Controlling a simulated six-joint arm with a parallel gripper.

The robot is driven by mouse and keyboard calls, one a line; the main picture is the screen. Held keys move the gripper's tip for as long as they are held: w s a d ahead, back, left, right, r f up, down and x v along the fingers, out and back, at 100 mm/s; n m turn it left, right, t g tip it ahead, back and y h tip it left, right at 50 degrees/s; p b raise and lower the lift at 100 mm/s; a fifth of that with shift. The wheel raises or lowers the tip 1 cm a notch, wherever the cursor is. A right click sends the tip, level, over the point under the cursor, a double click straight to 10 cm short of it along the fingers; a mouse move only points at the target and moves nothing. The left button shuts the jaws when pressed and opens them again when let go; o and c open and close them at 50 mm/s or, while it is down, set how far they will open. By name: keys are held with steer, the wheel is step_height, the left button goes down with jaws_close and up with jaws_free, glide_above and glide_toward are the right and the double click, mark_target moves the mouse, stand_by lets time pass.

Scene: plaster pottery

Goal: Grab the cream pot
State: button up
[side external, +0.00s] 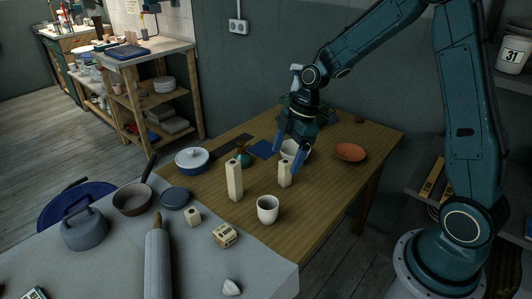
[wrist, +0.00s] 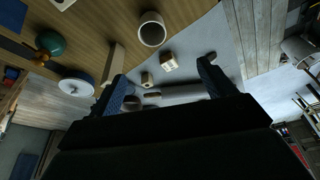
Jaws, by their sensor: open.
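A cream pot (side external: 268,209), small and round with an open top, stands upright on the wooden table near its front edge. In the wrist view the cream pot (wrist: 152,30) shows its open mouth, beyond the fingertips at the top of the picture. My gripper (side external: 289,153) points down with its two blue fingers apart and nothing seen between them. It is above the table, behind the cream pot and apart from it. In the wrist view my gripper (wrist: 165,82) has a wide gap between its fingers.
A tall cream block (side external: 235,180) and a shorter one (side external: 285,174) stand near the pot. A white bowl (side external: 303,151) is partly hidden behind my fingers. Table right of the pot is clear.

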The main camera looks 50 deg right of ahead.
step_height(320, 180, down, 8)
steer(key=w+d+n+y, duration=0.1)
steer(key=w+n, duration=0.1)
steer(key=shift+w+d+r+n+g, duration=0.15)
steer(key=shift+w+n+g, duration=0.05)
steer(key=shift+n+g, duration=0.1)
steer(key=shift+x, duration=4.3)
steer(key=shift+a+x, duration=0.1)
steer(key=shift+x, duration=1.2)
steer(key=shift+a+x, duration=0.15)
steer(key=shift+x, duration=1.15)
steer(key=shift+r, duration=0.1)
steer(key=c, duration=1.1)
